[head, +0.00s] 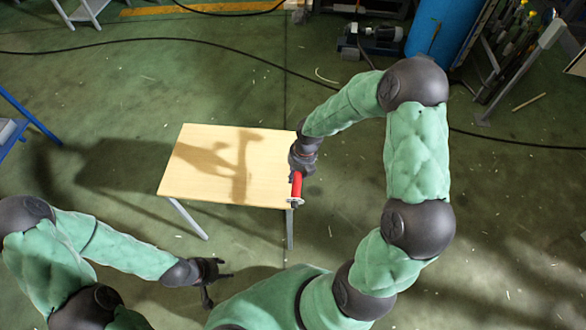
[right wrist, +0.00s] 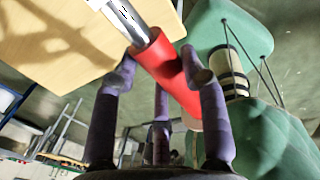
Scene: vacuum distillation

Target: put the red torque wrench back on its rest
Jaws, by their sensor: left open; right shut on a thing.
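The red torque wrench (head: 296,185) is in my right gripper (head: 299,172), just off the right edge of the wooden table in the head view. In the right wrist view its red handle (right wrist: 172,72) lies tilted between the fingers, and its silver shaft (right wrist: 127,20) runs to the upper left. My right gripper is shut on the red handle. My left gripper (head: 210,277) is open and empty, below and to the left of the table's front edge. I cannot make out the wrench's rest in either view.
The wooden table (head: 205,165) has a bare top, with arm shadows across it. A blue frame (head: 30,118) stands at the left edge. A motor-like machine (head: 375,38) and a blue cylinder (head: 440,28) stand at the back right. A dark cable (head: 120,41) crosses the floor.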

